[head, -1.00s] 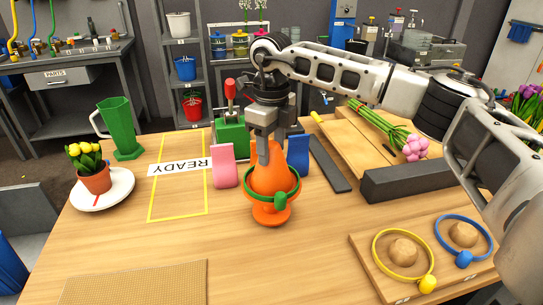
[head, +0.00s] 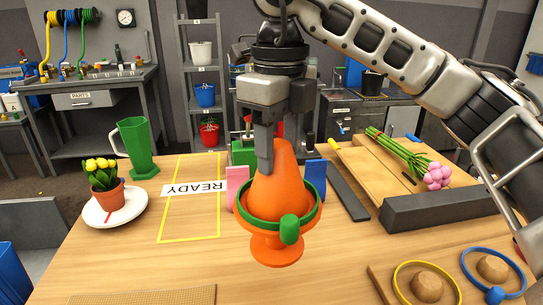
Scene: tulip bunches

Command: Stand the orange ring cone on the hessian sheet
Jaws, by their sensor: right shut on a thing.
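The orange ring cone (head: 277,198) is upright in the middle of the head view, with a green ring (head: 290,229) around its body and a flared orange foot below. My right gripper (head: 278,150) comes down from above and is shut on the cone's upper part. The cone seems lifted off the table, though its gap to the wood is hard to judge. The hessian sheet (head: 145,297) lies at the near left edge of the view, mostly cut off, and its visible part is bare. My left gripper is not in view.
A yellow taped area with a READY label (head: 194,188) lies left of the cone. Pink (head: 236,186) and blue (head: 316,178) blocks stand behind it. A potted plant on a white plate (head: 88,215) and a green jug (head: 139,148) are further left. Table between cone and sheet is clear.

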